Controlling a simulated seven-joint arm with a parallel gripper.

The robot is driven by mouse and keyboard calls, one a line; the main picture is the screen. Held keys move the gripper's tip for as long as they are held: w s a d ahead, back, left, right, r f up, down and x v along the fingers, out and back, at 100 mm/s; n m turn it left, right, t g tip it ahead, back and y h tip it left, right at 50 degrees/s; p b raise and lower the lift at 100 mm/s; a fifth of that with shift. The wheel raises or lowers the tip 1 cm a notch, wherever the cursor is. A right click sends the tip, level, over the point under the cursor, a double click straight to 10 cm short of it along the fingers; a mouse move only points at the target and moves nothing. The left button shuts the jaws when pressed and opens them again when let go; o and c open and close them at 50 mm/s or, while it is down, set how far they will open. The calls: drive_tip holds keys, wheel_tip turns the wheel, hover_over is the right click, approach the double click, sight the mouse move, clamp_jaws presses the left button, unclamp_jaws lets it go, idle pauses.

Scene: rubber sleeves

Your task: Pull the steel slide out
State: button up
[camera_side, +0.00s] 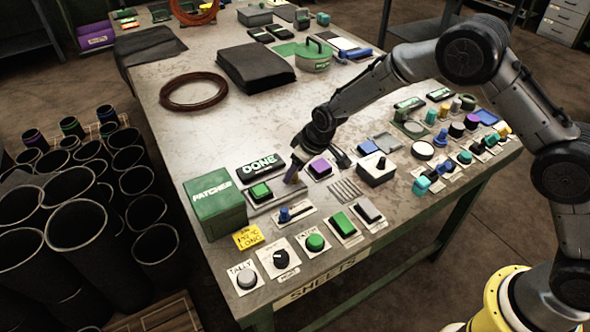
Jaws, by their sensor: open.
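My gripper (292,177) points down over the front part of the bench, at the right end of a flat grey metal strip (287,194). The strip lies in front of the black DONE sign (261,167) and looks like the steel slide. The gripper is open. Its fingers are small and dark here, and I cannot tell whether they touch the strip or hover just above it. They cover part of the strip's right end.
A green PATCHER box (215,208) stands left of the strip. A purple button (320,168) is close on the right, and a blue-knobbed plate (295,215) lies in front. Buttons and switches crowd the front and right edges. The middle of the bench (220,125) is clear.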

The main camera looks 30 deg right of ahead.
drive_tip(key=v, duration=1.4)
drive_tip(key=shift+f, duration=0.1)
drive_tip(key=s+d+r+m+t, duration=0.1)
drive_tip(key=s+d+r, duration=0.15)
drive_tip(key=r, duration=0.45)
drive_tip(key=s+d+r+t, duration=0.1)
drive_tip(key=d+r+t, duration=0.15)
drive_tip(key=r, duration=0.35)
drive_tip(key=s+d+r+m, duration=0.1)
drive_tip(key=s+d+r, duration=0.5)
drive_tip(key=s, duration=0.4)
drive_tip(key=s+d+f+m+g+h, duration=0.1)
drive_tip(key=s+d+f, duration=0.1)
drive_tip(key=s, duration=0.8)
drive_tip(key=s+d+f+m+g, duration=0.1)
drive_tip(key=s+d+f, duration=0.1)
drive_tip(key=s+f, duration=0.3)
drive_tip(key=s, duration=0.4)
drive_tip(key=shift+s+h, duration=0.4)
